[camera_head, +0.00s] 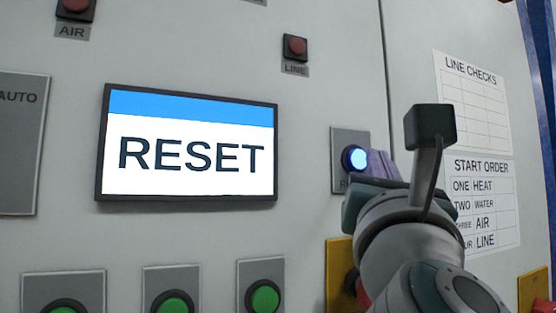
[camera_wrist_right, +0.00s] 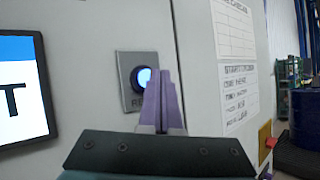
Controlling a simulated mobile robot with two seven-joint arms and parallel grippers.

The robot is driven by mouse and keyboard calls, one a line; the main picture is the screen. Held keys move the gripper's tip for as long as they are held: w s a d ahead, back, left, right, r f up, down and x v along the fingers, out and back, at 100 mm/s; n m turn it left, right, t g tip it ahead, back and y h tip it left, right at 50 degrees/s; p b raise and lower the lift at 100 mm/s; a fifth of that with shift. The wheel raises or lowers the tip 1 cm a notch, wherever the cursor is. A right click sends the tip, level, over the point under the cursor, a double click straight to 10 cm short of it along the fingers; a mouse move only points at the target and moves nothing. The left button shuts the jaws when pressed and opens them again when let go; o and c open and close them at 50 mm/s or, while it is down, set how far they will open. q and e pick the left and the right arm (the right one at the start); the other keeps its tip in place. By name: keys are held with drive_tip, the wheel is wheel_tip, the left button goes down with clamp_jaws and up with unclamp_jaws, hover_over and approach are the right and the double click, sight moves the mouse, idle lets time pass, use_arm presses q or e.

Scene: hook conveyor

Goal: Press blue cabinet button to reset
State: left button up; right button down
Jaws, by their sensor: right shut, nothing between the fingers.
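The blue button (camera_head: 356,158) glows on a grey plate on the cabinet front, right of the screen. In the right wrist view the lit button (camera_wrist_right: 143,77) shows just left of the fingertips. My right gripper (camera_head: 376,163) is shut and empty, its purple fingers close beside the button's right edge. In the right wrist view the shut fingers (camera_wrist_right: 162,88) point toward the cabinet and partly cover the plate and its label. I cannot tell whether the fingertips touch the button. My left gripper is not in view.
The screen (camera_head: 190,145) reads RESET. Green buttons (camera_head: 264,298) line the bottom, and red lamps (camera_head: 294,47) labelled AIR and LINE sit above. A yellow plate (camera_head: 339,275) is below the blue button. Paper sheets (camera_head: 480,190) hang on the right.

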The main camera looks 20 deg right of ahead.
drive_tip(key=shift+w, duration=0.1)
drive_tip(key=shift+w, duration=0.3)
drive_tip(key=shift+w+a+b, duration=0.1)
drive_tip(key=shift+w+b, duration=0.3)
idle(0.8)
drive_tip(key=shift+s, duration=0.8)
drive_tip(key=shift+s+d+p, duration=0.15)
drive_tip(key=shift+s+p, duration=0.1)
drive_tip(key=shift+s, duration=1)
drive_tip(key=shift+s+d+p, duration=0.1)
drive_tip(key=shift+s+p, duration=0.1)
drive_tip(key=shift+s, duration=1.05)
